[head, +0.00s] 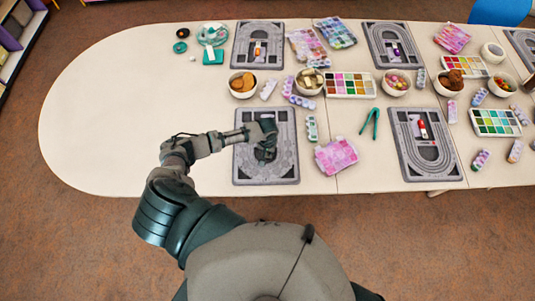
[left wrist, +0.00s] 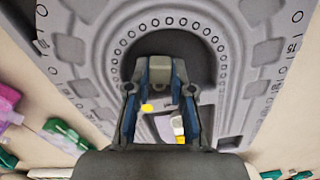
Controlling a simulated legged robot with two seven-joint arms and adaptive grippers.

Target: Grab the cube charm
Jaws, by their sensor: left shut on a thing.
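My left gripper (head: 265,150) is low over the front left grey bead board (head: 250,172). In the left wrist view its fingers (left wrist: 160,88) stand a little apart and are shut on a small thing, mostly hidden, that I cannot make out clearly. A small yellow piece (left wrist: 147,107) shows between the fingers. A pale piece with yellow (left wrist: 179,129) shows near the right finger's base. I cannot tell which of these is the cube charm. The board's curved bead track (left wrist: 168,22) lies beyond the fingertips. My right gripper is not in view.
A pink bead box (head: 336,156) and a pale bead strip (head: 311,128) lie right of the board. Bowls, including a biscuit bowl (head: 242,86), stand behind. The table's left end (head: 100,110) is clear.

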